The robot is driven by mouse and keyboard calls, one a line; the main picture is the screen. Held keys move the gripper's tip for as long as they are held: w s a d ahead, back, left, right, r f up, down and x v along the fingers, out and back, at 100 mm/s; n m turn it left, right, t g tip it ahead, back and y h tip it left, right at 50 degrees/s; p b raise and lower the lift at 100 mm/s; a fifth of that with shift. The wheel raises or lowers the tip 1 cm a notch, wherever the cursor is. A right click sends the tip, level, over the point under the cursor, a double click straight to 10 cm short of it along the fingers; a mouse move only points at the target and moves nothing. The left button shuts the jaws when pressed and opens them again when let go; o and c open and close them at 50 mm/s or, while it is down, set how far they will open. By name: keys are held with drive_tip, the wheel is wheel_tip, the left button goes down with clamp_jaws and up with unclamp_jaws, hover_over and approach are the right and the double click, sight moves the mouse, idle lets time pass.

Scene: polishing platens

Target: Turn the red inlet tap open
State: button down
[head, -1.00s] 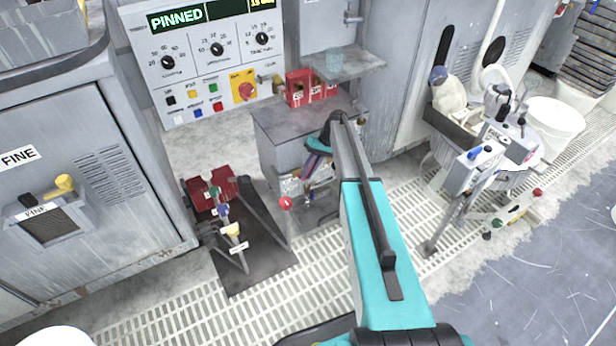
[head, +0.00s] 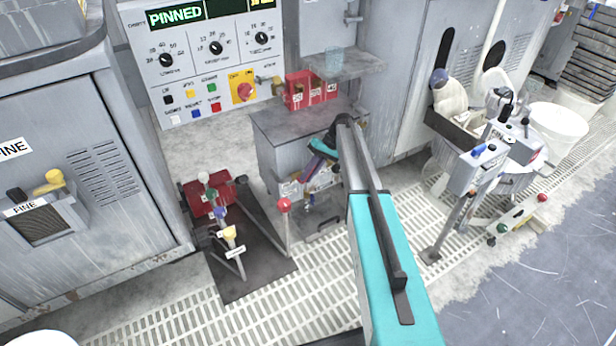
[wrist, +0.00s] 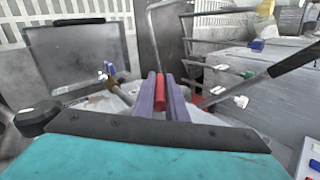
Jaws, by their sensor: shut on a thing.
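In the wrist view my gripper (wrist: 161,76) has its two purple fingers shut on a red handle (wrist: 160,94), which looks like the red inlet tap. The handle lies between the fingers, and its mounting is hidden behind them and the wrist. A brass-coloured pipe or fitting (wrist: 118,89) shows to its left. In the head view my gripper (head: 320,168) is low in front of the grey cabinet (head: 290,135). The red handle cannot be made out there, and I cannot tell how far it is turned.
A red ball-topped lever (head: 285,205) stands left of my gripper. A dark floor plate (head: 245,280) carries several coloured levers further left. A control panel (head: 205,60) reads PINNED. The grated floor (head: 320,280) in front is open.

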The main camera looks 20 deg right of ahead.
drive_tip(key=shift+d, duration=0.1)
drive_tip(key=c, duration=1.8)
unclamp_jaws()
drive_tip(key=shift+b+v, duration=0.3)
drive_tip(key=shift+v, duration=0.5)
drive_tip(key=b+v, duration=0.2)
drive_tip(key=v, duration=0.1)
drive_tip(key=shift+w+d+r, duration=0.15)
drive_tip(key=shift+d+r, duration=0.05)
drive_tip(key=shift+r, duration=0.05)
drive_tip(key=shift+b+v, duration=1)
drive_tip(key=shift+v, duration=0.1)
drive_tip(key=shift+c, duration=0.3)
